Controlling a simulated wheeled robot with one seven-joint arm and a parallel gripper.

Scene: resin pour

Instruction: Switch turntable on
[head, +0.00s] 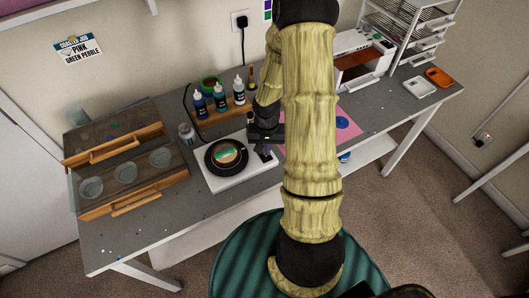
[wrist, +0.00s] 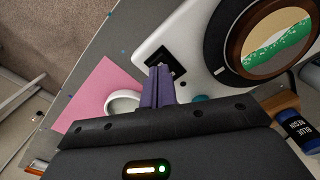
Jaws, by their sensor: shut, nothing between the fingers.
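The turntable has a white base (head: 222,185) and a black round platter (head: 211,165), with a round wooden-rimmed piece (head: 227,153) holding green and cream resin on it. In the wrist view the white base (wrist: 185,24) shows a black square switch (wrist: 177,57) near its corner. My gripper (wrist: 160,72) is shut and empty, its purple fingertips over the switch and partly hiding it. I cannot tell whether they touch it or which way it is set. In the head view my gripper (head: 266,156) is at the base's right corner.
Several bottles (head: 221,104) stand on a wooden rack behind the turntable. A pink mat (head: 343,127) lies to the right, with a white ring-like item (wrist: 122,101) beside my fingers in the wrist view. A wooden case with grey cups (head: 125,174) is left. The front-left tabletop (head: 120,235) is mostly clear.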

